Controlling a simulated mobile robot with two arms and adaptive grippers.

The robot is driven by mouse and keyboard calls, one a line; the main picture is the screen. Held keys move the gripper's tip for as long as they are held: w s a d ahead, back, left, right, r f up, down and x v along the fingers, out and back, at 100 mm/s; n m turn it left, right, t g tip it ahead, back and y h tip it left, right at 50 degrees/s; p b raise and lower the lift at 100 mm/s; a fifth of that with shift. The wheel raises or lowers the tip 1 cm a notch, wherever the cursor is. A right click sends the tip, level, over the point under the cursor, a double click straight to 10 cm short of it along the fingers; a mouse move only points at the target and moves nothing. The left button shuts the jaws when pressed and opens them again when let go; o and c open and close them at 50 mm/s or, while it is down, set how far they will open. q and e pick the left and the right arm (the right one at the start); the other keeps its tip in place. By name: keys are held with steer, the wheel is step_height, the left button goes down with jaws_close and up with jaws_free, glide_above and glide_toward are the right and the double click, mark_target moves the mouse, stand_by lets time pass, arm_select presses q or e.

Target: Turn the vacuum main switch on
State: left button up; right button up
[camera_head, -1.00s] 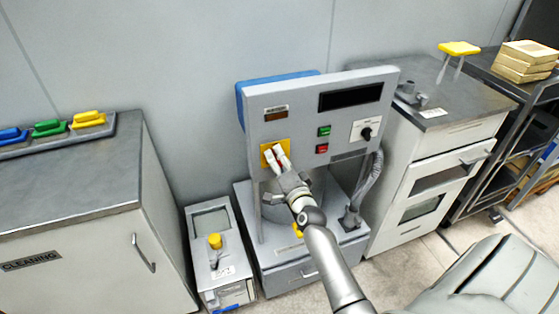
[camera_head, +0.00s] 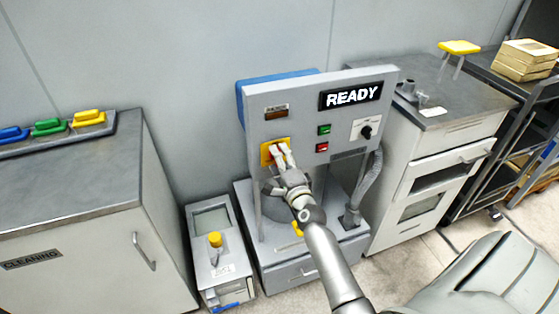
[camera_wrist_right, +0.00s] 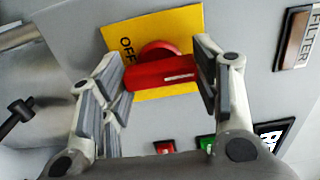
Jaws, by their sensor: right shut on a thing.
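The vacuum main switch is a red rotary handle (camera_wrist_right: 160,72) on a yellow plate (camera_wrist_right: 190,25), set in the grey machine's front panel (camera_head: 300,110). The plate also shows in the head view (camera_head: 266,153). My right gripper (camera_wrist_right: 158,75) is shut on the red handle, one finger at each end. In the head view the right gripper (camera_head: 281,152) reaches up to the plate and hides most of the handle. The word OFF shows on the plate beside the handle; other lettering is hidden. The display (camera_head: 351,95) reads READY. My left gripper is not in view.
A green button (camera_head: 324,130), a red button (camera_head: 322,147) and a black knob (camera_head: 366,132) sit right of the switch. A hose (camera_head: 368,185) hangs at the machine's right. A small unit with a yellow knob (camera_head: 215,240) stands at its left.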

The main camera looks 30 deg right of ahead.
steer(key=o, duration=1)
steer(key=v, duration=1.2)
steer(key=shift+f, duration=0.1)
